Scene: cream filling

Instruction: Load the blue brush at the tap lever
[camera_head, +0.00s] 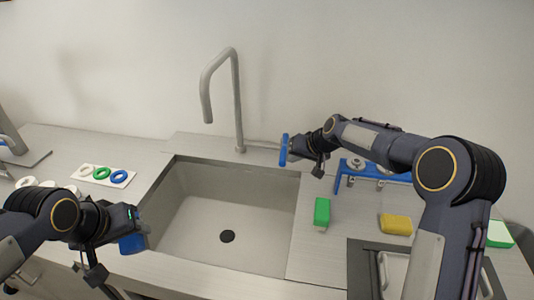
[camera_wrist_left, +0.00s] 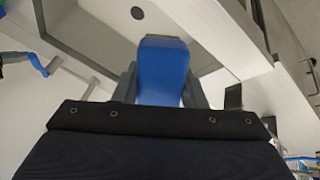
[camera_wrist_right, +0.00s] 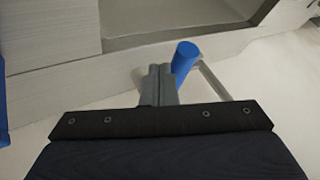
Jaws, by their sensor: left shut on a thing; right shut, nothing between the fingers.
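My left gripper (camera_head: 122,226) is shut on the blue brush (camera_head: 132,243) at the sink's front left edge. In the left wrist view the blue brush (camera_wrist_left: 163,70) sits upright between the fingers. The tap lever's blue handle (camera_head: 284,150) is behind the sink, to the right of the tap (camera_head: 238,95). In the right wrist view the blue handle (camera_wrist_right: 184,58) ends a thin grey rod. My right gripper (camera_wrist_right: 158,84) is shut and empty right beside the handle; I cannot tell if they touch.
The sink (camera_head: 180,215) is empty, with a dark drain. A green sponge (camera_head: 322,212), a yellow sponge (camera_head: 396,224) and a blue rack (camera_head: 345,176) are on the right. A white board with rings (camera_head: 102,173) lies on the left counter.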

